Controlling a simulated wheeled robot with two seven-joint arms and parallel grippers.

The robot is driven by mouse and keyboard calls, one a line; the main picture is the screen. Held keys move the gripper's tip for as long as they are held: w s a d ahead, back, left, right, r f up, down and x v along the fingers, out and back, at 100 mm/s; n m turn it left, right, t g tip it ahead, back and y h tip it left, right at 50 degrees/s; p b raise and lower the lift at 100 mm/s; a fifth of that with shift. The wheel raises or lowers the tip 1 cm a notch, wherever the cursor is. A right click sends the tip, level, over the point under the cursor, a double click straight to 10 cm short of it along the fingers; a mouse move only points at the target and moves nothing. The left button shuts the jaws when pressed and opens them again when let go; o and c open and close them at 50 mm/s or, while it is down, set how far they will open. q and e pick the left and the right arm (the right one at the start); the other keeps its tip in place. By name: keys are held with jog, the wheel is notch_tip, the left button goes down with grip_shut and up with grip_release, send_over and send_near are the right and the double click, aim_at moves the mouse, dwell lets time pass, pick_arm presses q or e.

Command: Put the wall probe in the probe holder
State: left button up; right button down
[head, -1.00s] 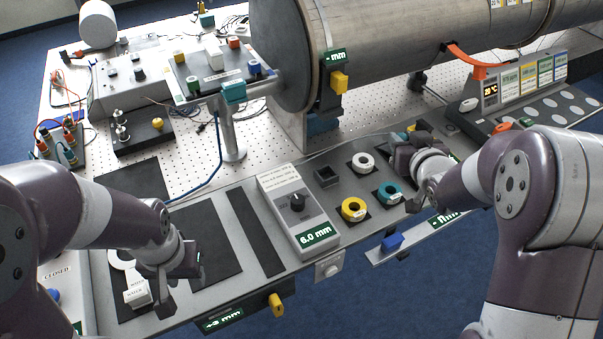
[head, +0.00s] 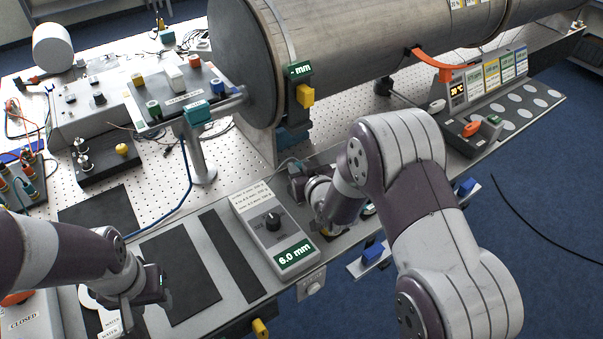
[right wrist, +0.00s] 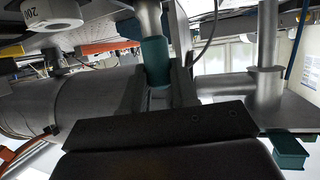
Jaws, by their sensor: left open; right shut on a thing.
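My right gripper (head: 298,182) is at the back right corner of the grey 6.0 mm gauge box (head: 274,228). In the right wrist view it is shut on a cylinder with a teal grip (right wrist: 156,62) and a grey metal body, which I take as the wall probe. In the head view the gripper and arm hide the probe. No probe holder can be made out for sure; the square black socket seen earlier beside the gauge box is hidden behind my right gripper. My left gripper (head: 136,306) is open at the front left, beside white WATER-marked pieces.
The big steel pipe (head: 350,40) with a yellow-tabbed clamp (head: 305,95) lies behind my right gripper. Black mats (head: 180,275) are bare. A white ring (right wrist: 50,14) shows in the right wrist view.

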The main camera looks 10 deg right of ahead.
jog(key=shift+f, duration=0.75)
jog(key=shift+w+f, duration=0.2)
jog(key=shift+f, duration=0.2)
jog(key=shift+s+f, duration=0.15)
jog(key=shift+f, duration=0.05)
jog(key=c, duration=0.9)
grip_release()
jog(key=shift+o, duration=0.2)
jog(key=shift+r, duration=0.3)
jog(key=s+g, duration=0.2)
jog(key=s, duration=0.2)
jog(key=s+d+g+h, duration=0.1)
jog(key=s+g, duration=0.1)
jog(key=s, duration=0.2)
jog(key=s+d+r+g, duration=0.1)
jog(key=s+g, duration=0.1)
jog(key=s, duration=0.3)
jog(key=shift+s+d+m+h+b, duration=0.1)
jog(key=shift+d+m+h+b, duration=0.1)
jog(key=shift+m+h+b, duration=0.15)
jog(key=s+r+g, duration=0.1)
jog(key=s+g, duration=0.5)
jog(key=s, duration=0.6)
jog(key=shift+s+d+g, duration=0.2)
jog(key=shift+g, duration=0.1)
